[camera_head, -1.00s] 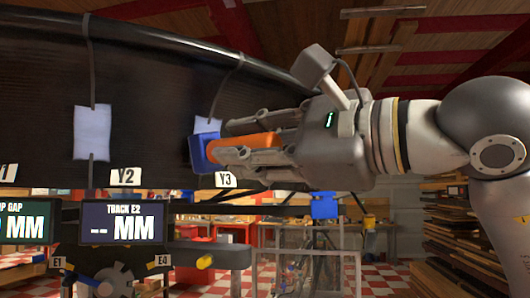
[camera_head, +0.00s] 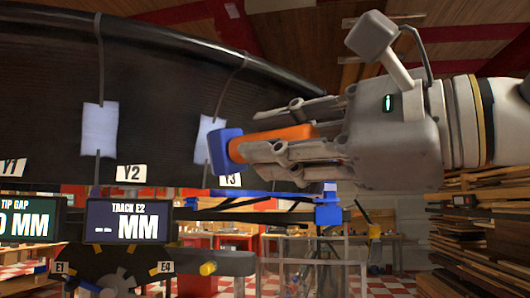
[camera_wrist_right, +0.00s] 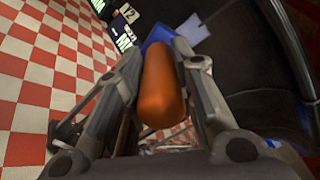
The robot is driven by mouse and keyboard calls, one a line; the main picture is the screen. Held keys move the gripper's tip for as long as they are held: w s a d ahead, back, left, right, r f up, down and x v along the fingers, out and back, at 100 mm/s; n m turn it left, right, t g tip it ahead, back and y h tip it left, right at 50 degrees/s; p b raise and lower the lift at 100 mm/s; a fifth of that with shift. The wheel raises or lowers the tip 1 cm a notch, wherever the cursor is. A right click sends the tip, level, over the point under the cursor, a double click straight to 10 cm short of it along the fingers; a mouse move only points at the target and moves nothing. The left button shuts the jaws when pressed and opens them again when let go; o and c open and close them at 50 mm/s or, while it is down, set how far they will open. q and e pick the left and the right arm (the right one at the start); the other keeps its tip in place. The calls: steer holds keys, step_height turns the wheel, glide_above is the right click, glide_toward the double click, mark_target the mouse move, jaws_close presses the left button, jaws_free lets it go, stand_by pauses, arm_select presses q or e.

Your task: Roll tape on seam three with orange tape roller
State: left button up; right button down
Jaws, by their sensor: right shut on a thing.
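My right gripper (camera_head: 290,130) is shut on the orange handle of the tape roller (camera_head: 272,140). The roller's blue head (camera_head: 225,151) points left, in front of the dark duct wall at the white tape patch (camera_head: 208,138) above the Y3 label (camera_head: 230,181). I cannot tell whether the head touches the wall. In the right wrist view the orange handle (camera_wrist_right: 161,88) lies between both fingers, with the blue head (camera_wrist_right: 158,37) beyond it and a white patch (camera_wrist_right: 188,31) beside it. Another white patch (camera_head: 99,129) is above the Y2 label (camera_head: 128,173). My left gripper is out of view.
The black duct wall (camera_head: 45,90) spans the left and middle. Below it stand a TRACK E2 display (camera_head: 128,220), a TIP GAP display (camera_head: 30,219) and a dial plate (camera_head: 100,268). A blue clamp (camera_head: 328,212) sits below my right gripper. Stacked boards are at right.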

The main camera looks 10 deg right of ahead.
steer(key=shift+s+d, duration=0.15)
steer(key=shift+s, duration=0.15)
steer(key=shift+s+d+f+b, duration=0.2)
steer(key=shift+s+d+b, duration=0.1)
steer(key=shift+s, duration=0.2)
steer(key=shift+s+d+f+b, duration=0.2)
steer(key=shift+s+d, duration=0.1)
steer(key=shift+s, duration=0.2)
steer(key=shift+s+d, duration=0.2)
steer(key=shift+s, duration=0.1)
steer(key=shift+w+a, duration=0.15)
steer(key=shift+y, duration=0.3)
steer(key=shift+w+a+r+p, duration=0.2)
steer(key=shift+w+a, duration=0.45)
steer(key=shift+w, duration=0.5)
steer(key=shift+w+a+r+p, duration=0.15)
steer(key=shift+w+a, duration=0.5)
steer(key=shift+w, duration=0.5)
steer(key=shift+w+a+r+p, duration=0.1)
steer(key=shift+w+a+r, duration=0.1)
steer(key=shift+w+a, duration=0.7)
steer(key=shift+w+r, duration=0.1)
steer(key=shift+w, duration=0.55)
steer(key=shift+d, duration=0.15)
